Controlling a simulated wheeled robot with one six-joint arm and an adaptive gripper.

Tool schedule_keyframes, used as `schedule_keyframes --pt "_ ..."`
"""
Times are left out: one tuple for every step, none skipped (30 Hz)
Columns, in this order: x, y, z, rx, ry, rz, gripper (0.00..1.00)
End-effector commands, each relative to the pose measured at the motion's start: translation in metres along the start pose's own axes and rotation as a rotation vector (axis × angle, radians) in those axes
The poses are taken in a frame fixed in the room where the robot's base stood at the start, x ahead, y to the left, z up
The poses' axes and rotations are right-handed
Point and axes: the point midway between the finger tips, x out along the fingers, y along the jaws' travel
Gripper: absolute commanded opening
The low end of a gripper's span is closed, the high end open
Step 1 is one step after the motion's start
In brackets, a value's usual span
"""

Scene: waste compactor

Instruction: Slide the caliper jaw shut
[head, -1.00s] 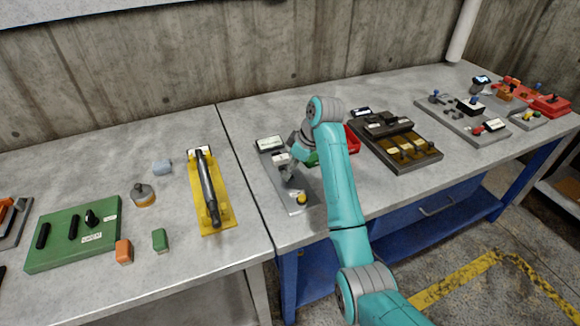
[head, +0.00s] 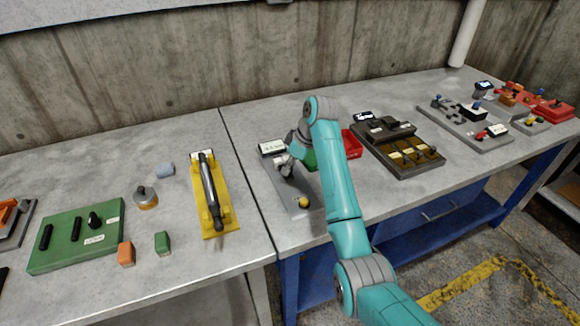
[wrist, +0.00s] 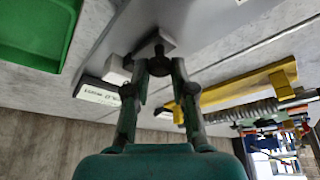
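The caliper station is a grey plate (head: 277,195) near the front of the right-hand bench, with a white label at its back end and a yellow knob (head: 303,202) at its front end. My gripper (head: 284,168) is over the plate's middle, pointing down, and hides much of the caliper. In the wrist view, a dark round-topped knob (wrist: 159,52) sits between my fingertips (wrist: 159,68), beside a grey block (wrist: 150,44). The fingers are apart around it; whether both press on it is unclear. A small white block (wrist: 116,72) is close by on the plate.
A yellow fixture with a dark cylinder (head: 210,190) lies to the left across the bench seam. A dark tray fixture (head: 410,160) stands to the right.

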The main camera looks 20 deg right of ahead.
Motion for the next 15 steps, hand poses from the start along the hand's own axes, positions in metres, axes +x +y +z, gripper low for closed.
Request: schedule_keyframes --pt "-0.0035 0.0054 -0.0008 0.003 0.007 0.017 0.34" --pt "-0.0037 0.0054 -0.0008 0.003 0.007 0.017 0.42" --pt "-0.0037 0.0052 -0.0008 0.003 0.007 0.016 0.49" --pt "-0.0036 0.0049 -0.0009 0.003 0.006 0.016 0.49" --pt "-0.0035 0.0047 -0.0008 0.003 0.006 0.015 0.49" --pt "-0.0033 0.0044 -0.0008 0.002 0.006 0.014 0.49" --pt "-0.0031 0.0042 -0.0008 0.002 0.006 0.014 0.49" --pt "-0.0029 0.004 -0.0007 0.002 0.005 0.013 0.49" --pt "-0.0028 0.0038 -0.0006 0.002 0.005 0.012 0.49" --pt "-0.0027 0.0037 -0.0006 0.002 0.005 0.012 0.49" --pt "-0.0026 0.0036 -0.0006 0.002 0.005 0.012 0.49" --pt "-0.0025 0.0034 -0.0006 0.002 0.005 0.011 0.49" --pt "-0.0024 0.0033 -0.0006 0.002 0.005 0.011 0.49" --pt "-0.0023 0.0032 -0.0005 0.002 0.005 0.011 0.49" --pt "-0.0023 0.0031 -0.0005 0.002 0.004 0.01 0.49"
